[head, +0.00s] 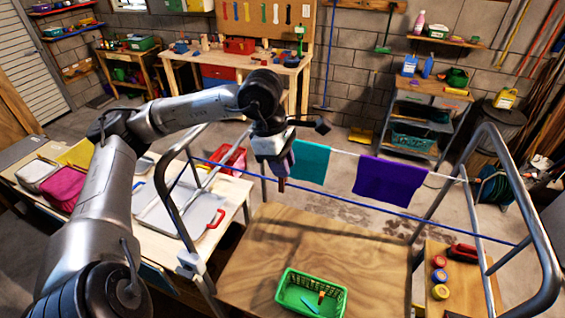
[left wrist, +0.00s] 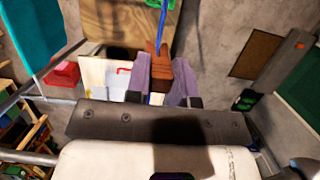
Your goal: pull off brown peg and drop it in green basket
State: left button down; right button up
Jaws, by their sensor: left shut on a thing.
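My left gripper (head: 281,172) is over the far side of the wooden table, left of the teal cloth. In the left wrist view its two mauve fingers are shut on a brown peg (left wrist: 157,62). The peg's lower tip shows below the fingers in the head view (head: 282,186). A blue line (left wrist: 161,22) runs up to the peg in the wrist view; I cannot tell whether the peg still grips it. The green basket (head: 286,301) stands on the near part of the table, with a small orange-brown piece and a blue piece inside. My right gripper is not in view.
A teal cloth (head: 311,161) and a purple cloth (head: 389,181) hang from a white line. Grey metal rails (head: 529,204) flank the wooden table (head: 345,243). Rolls of tape (head: 440,276) lie on the right. The table behind the basket is clear.

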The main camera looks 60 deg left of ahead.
pick_arm(q)
jog(key=shift+r+p, duration=0.95)
jog(key=shift+r, duration=0.3)
jog(key=shift+r+p, duration=1)
